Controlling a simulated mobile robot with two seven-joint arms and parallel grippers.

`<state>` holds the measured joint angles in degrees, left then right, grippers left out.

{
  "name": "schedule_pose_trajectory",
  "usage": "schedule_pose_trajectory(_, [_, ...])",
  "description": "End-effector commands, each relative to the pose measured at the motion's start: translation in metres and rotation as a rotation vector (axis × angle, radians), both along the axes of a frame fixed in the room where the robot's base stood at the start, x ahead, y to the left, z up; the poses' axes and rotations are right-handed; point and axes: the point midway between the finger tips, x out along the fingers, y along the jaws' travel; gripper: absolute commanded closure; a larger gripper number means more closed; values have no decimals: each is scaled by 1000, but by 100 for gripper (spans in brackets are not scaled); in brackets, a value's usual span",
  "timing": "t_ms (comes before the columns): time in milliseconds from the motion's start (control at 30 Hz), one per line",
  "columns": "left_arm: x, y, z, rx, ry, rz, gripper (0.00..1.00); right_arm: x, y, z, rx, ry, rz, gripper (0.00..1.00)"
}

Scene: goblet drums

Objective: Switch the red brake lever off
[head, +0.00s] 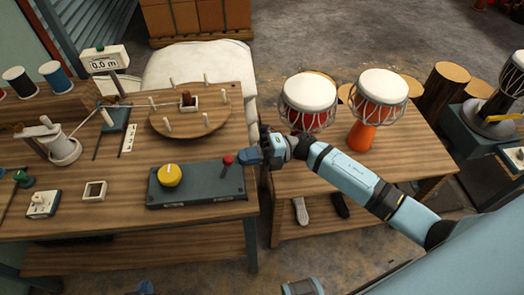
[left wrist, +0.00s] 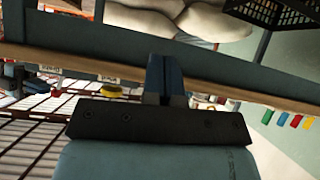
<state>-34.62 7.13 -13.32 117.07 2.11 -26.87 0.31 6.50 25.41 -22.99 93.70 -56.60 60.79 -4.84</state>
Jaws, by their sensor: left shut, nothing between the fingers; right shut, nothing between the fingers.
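The red brake lever (head: 228,160) is a short stick with a red knob, standing at the right end of a dark grey control box (head: 205,190) in the head view. A round yellow knob (head: 169,175) sits on the same box. My right gripper (head: 247,156) is shut and empty, its blue fingertips just right of the lever's red knob; I cannot tell whether they touch. My left gripper shows only as a small blue piece (head: 145,287) at the bottom edge, below the table front. The left wrist view shows its fingers (left wrist: 165,80) together, with nothing between them.
The wooden workbench (head: 120,215) carries a round wooden disc with pegs (head: 215,120), spools and small switch boxes. A lower table (head: 330,175) to the right holds two red-and-white goblet drums (head: 310,100), (head: 376,110). My right arm passes over that table.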

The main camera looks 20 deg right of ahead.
Motion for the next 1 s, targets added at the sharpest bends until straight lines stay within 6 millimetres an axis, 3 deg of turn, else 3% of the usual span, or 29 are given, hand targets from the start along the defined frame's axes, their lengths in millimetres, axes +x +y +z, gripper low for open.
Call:
schedule_pose_trajectory(200, [0,-2,2,-7,-3,4,100,2,11,2,0,-2,0,100])
schedule_pose_trajectory(600, [-1,-2,5,-6,0,3,100,2,11,4,-11,1,0,100])
schedule_pose_trajectory(1000, [-6,5,52,41,-38,-25,100,7,24,26,-207,54,1,100])
